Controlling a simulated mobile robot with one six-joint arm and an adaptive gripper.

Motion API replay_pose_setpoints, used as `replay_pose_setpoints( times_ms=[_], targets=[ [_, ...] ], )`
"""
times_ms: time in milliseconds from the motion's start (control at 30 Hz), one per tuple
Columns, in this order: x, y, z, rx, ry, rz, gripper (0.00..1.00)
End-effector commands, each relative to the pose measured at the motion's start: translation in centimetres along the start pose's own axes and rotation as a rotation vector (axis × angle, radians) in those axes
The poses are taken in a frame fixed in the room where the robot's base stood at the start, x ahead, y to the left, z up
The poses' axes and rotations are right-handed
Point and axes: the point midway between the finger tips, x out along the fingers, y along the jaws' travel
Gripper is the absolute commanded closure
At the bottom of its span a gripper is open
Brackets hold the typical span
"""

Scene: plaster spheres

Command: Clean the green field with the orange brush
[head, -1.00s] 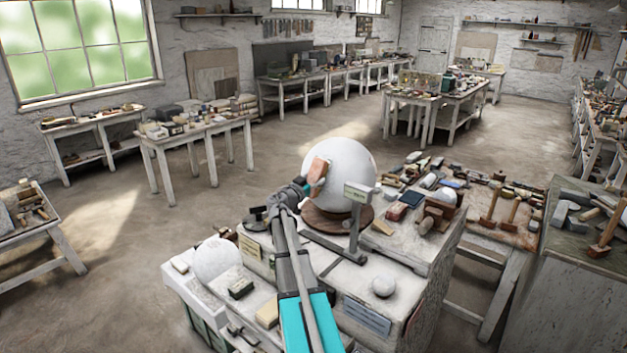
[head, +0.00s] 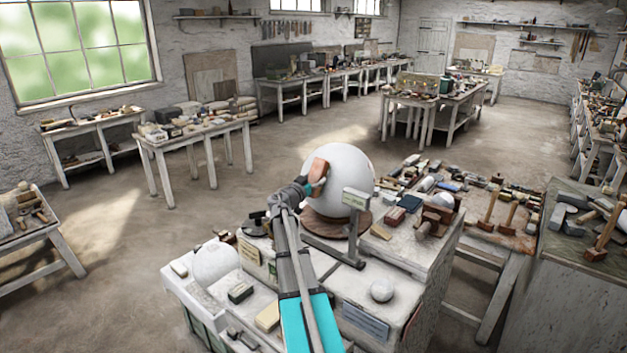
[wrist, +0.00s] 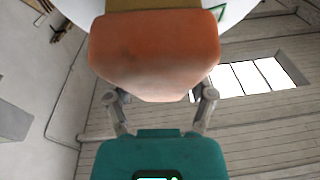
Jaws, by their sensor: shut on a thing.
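A large white plaster sphere (head: 348,172) stands on a round brown base on the near workbench. My gripper (head: 304,185) is shut on the orange brush (head: 319,174). The brush is at the sphere's left side in the head view, and whether it touches the surface I cannot tell. In the wrist view the brush (wrist: 155,50) fills the upper middle, in front of the white sphere (wrist: 75,8). A short piece of green outline (wrist: 234,8) shows on the sphere just right of the brush. The rest of the green field is hidden.
A small sign on a stand (head: 356,200) stands close in front of the sphere. Smaller white balls (head: 214,262) and (head: 382,290) lie on the near bench. Tools and blocks crowd the bench to the right. Open floor lies to the left.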

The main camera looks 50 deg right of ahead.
Motion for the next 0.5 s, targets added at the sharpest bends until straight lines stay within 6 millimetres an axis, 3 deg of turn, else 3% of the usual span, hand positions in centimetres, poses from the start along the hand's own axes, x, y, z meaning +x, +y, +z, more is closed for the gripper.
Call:
replay_pose_setpoints(
  times_ms=[500],
  targets=[
    [0.6, 0.0, -1.0, 0.000, 0.000, 0.000, 0.83]
  ],
)
